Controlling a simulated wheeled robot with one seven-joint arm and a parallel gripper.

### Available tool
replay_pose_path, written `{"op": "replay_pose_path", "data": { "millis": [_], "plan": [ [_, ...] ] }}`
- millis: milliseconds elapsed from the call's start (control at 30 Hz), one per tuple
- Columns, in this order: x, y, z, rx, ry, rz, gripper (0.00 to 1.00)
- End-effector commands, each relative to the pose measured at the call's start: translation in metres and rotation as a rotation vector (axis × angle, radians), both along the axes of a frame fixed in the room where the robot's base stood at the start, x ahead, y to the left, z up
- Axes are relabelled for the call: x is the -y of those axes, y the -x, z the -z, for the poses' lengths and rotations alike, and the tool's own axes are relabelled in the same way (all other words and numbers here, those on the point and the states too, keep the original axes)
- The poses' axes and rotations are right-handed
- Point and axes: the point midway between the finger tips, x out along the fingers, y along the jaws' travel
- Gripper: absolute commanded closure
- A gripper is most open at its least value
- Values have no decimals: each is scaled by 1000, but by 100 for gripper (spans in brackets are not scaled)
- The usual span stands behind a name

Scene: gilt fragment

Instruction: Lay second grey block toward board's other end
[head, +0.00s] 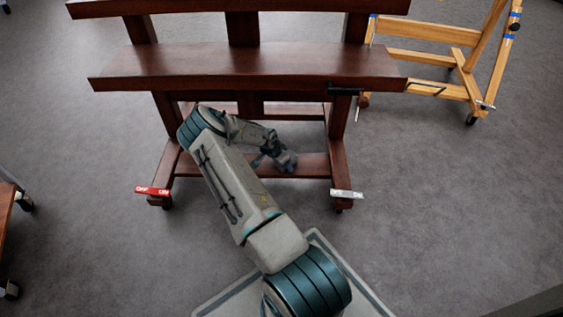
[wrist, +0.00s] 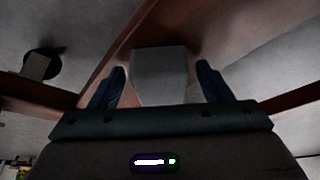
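A grey block (wrist: 160,72) shows in the wrist view between the two fingers of my gripper (wrist: 161,80). A narrow gap shows on each side of it, so the fingers stand apart around the block. Red-brown wood lies behind the block; I cannot tell whether the block touches it. In the head view my gripper (head: 276,158) is low, over the lower board (head: 312,166) of the dark red wooden stand, right of its middle. My arm hides part of the board's left half. No other grey block can be told apart.
A light wooden easel (head: 440,60) stands at the right. Bare grey floor surrounds them.

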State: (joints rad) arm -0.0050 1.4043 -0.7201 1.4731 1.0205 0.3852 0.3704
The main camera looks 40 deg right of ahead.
Motion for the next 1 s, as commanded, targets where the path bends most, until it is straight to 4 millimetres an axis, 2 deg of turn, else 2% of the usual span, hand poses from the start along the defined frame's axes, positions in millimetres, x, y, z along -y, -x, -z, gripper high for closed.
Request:
{"op": "replay_pose_path", "data": {
  "millis": [333,467,800,1000],
  "plan": [
    [0,0,-5,0,0,-1,29],
    [-7,0,-25,1,0,0,29],
    [-35,4,-92,0,-1,-1,29],
    [-44,5,-111,0,0,0,29]
  ]
}}
